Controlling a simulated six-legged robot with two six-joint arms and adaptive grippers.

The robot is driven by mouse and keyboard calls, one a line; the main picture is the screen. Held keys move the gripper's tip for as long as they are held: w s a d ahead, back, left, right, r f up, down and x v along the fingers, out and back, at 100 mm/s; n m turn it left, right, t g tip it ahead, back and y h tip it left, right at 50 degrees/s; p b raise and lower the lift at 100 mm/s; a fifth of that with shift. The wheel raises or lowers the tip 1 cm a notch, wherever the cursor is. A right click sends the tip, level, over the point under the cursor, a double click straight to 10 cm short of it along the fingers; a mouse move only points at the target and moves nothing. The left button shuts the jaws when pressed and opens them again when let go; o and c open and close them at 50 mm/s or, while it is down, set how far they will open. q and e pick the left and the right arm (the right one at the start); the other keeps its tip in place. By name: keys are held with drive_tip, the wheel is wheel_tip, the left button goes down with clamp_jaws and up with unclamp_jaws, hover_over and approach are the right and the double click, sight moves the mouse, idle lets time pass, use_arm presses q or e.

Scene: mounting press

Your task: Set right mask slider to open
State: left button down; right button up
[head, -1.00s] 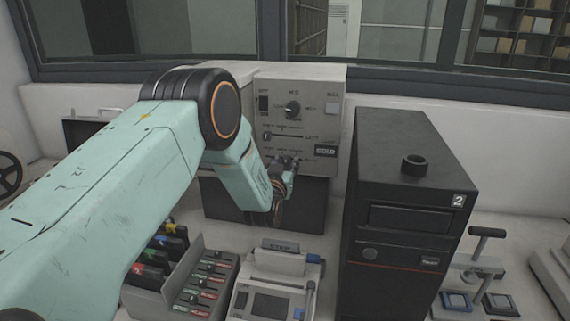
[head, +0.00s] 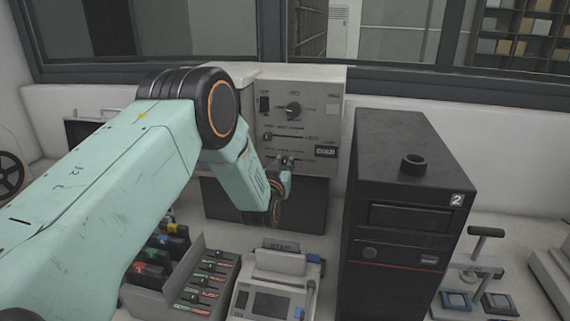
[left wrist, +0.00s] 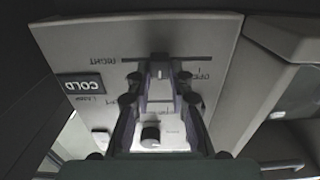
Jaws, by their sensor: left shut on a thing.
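The right mask slider is on the lower front of the grey press panel (head: 328,120). Its slot (left wrist: 195,61) runs across the top of the left wrist view, where the panel appears upside down. A "RIGHT" label is at the slot's left end there and an "OPEN" label (left wrist: 201,77) at its right. My left gripper (head: 286,160) is at the panel, shut on the slider's small dark handle (left wrist: 160,68), roughly mid-slot. The fingers partly hide the handle and slot. My right gripper is not in view.
Above the slider are another slider (head: 267,136) and a rotary knob (head: 293,110). A "COLD" sign (head: 325,152) is just right of my gripper. A tall black unit (head: 405,190) stands close on the right. A cartridge tray (head: 207,285) and a small device (head: 268,300) sit in front.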

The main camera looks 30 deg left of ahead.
sight(269, 155)
use_arm(q)
drive_tip(key=a, duration=0.2)
drive_tip(key=s+a, duration=0.1)
drive_tip(key=a, duration=0.2)
drive_tip(key=shift+s+a+r+b, duration=0.1)
drive_tip(key=shift+s+a+b, duration=0.05)
drive_tip(key=shift+a+b, duration=0.15)
drive_tip(key=shift+d+r, duration=0.1)
drive_tip(key=shift+d, duration=0.1)
drive_tip(key=c, duration=1.6)
unclamp_jaws()
drive_tip(key=shift+o, duration=1.4)
drive_tip(key=shift+a, duration=0.25)
drive_tip(key=shift+o, duration=0.6)
drive_tip(key=shift+f, duration=0.2)
drive_tip(key=shift+d, duration=0.25)
drive_tip(key=shift+a+f, duration=0.1)
drive_tip(key=shift+f, duration=0.05)
